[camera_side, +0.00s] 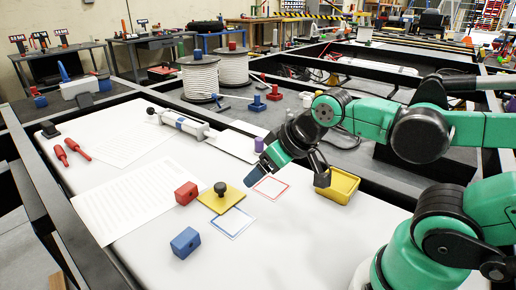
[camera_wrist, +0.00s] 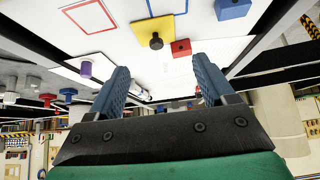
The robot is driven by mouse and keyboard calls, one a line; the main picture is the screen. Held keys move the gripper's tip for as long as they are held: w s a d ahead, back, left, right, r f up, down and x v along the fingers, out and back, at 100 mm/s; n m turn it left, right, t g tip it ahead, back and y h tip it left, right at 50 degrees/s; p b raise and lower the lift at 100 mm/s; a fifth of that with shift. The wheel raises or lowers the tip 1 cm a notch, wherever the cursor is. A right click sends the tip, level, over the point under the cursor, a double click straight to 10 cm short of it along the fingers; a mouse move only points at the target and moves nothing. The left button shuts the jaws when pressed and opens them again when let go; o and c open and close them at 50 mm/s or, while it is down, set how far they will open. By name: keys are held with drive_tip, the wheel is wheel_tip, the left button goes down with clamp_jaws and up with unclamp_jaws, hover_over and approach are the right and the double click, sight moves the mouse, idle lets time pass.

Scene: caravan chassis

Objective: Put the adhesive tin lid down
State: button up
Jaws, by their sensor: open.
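The adhesive tin lid, a flat yellow square with a black knob, lies on the white table (camera_side: 120,225) with its knob up. In the side view the lid (camera_side: 228,203) is beside the blue-outlined square (camera_side: 232,223); in the wrist view the lid (camera_wrist: 168,29) shows beyond the fingertips. My gripper (camera_side: 255,177) is above the table, to the right of the lid and apart from it. Its blue fingers (camera_wrist: 160,70) are spread with nothing between them. An open yellow tin (camera_side: 338,186) stands to the right of my gripper.
A red block (camera_side: 186,193) sits just left of the lid, and a blue block (camera_side: 185,243) lies in front. A red-outlined square (camera_side: 270,187) is near my gripper.

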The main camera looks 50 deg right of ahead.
idle(0.3)
drive_tip(key=m+g+y, duration=0.1)
drive_tip(key=m+y, duration=0.8)
drive_tip(key=m, duration=1.1)
hover_over(224, 184)
drive_tip(key=s, duration=0.2)
drive_tip(key=f, duration=0.7)
drive_tip(key=shift+w+d+f, duration=0.2)
drive_tip(key=shift+w, duration=0.05)
drive_tip(key=f+m, duration=0.1)
drive_tip(key=d+f+m+y, duration=0.1)
drive_tip(key=f+m+t, duration=0.1)
drive_tip(key=m, duration=0.1)
drive_tip(key=shift+d+f+y, duration=0.1)
drive_tip(key=shift+d+y, duration=0.2)
drive_tip(key=shift+y, duration=0.1)
drive_tip(key=shift+d+f+m, duration=0.1)
drive_tip(key=shift+f+m, duration=0.15)
drive_tip(key=shift+m, duration=0.05)
drive_tip(key=shift+f+y, duration=0.15)
drive_tip(key=shift+y, duration=0.15)
drive_tip(key=shift+x, duration=2.75)
clamp_jaws()
